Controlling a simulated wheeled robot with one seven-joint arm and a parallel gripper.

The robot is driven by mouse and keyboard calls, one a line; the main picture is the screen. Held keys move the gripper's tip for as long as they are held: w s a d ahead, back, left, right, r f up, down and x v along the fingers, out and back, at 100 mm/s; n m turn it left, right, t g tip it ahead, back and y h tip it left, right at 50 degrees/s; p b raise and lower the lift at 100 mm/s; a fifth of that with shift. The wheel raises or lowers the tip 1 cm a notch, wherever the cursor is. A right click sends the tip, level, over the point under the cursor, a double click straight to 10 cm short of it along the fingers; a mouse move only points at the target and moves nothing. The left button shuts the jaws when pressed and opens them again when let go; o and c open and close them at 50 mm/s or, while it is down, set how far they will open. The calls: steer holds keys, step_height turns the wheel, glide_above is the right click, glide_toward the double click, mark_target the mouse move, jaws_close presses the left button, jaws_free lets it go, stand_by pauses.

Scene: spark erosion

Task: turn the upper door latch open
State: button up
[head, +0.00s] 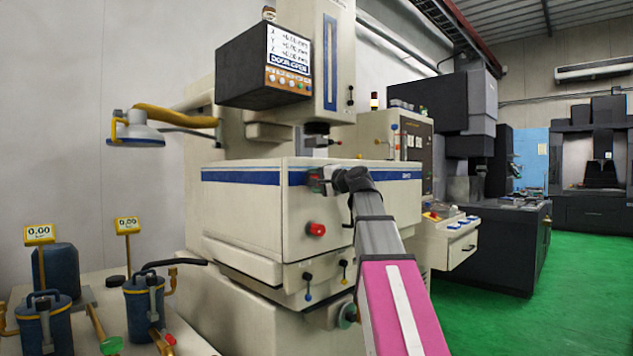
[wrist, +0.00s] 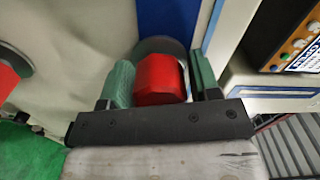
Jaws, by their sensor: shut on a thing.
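The upper door latch is a red block on a round grey base. In the wrist view the red latch (wrist: 160,80) sits between the two green fingers of my gripper (wrist: 162,76), and the gripper is shut on it. In the head view my gripper (head: 322,179) is at the upper right of the cream machine door (head: 245,210), on the blue stripe, and mostly hides the latch. The lower red latch (head: 316,229) is below it, free of the gripper. It also shows at the left edge of the wrist view (wrist: 10,80).
A control box (head: 265,65) with a screen hangs above the tank. A lamp (head: 137,130) and blue canisters (head: 145,305) stand at the left. Small levers (head: 308,280) stick out below the door. Green floor (head: 480,325) is open at the right.

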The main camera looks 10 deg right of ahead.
steer(key=shift+m, duration=0.4)
steer(key=o, duration=0.7)
steer(key=shift+s, duration=0.1)
steer(key=v, duration=1)
steer(key=shift+s+d, duration=0.2)
steer(key=shift+s, duration=0.05)
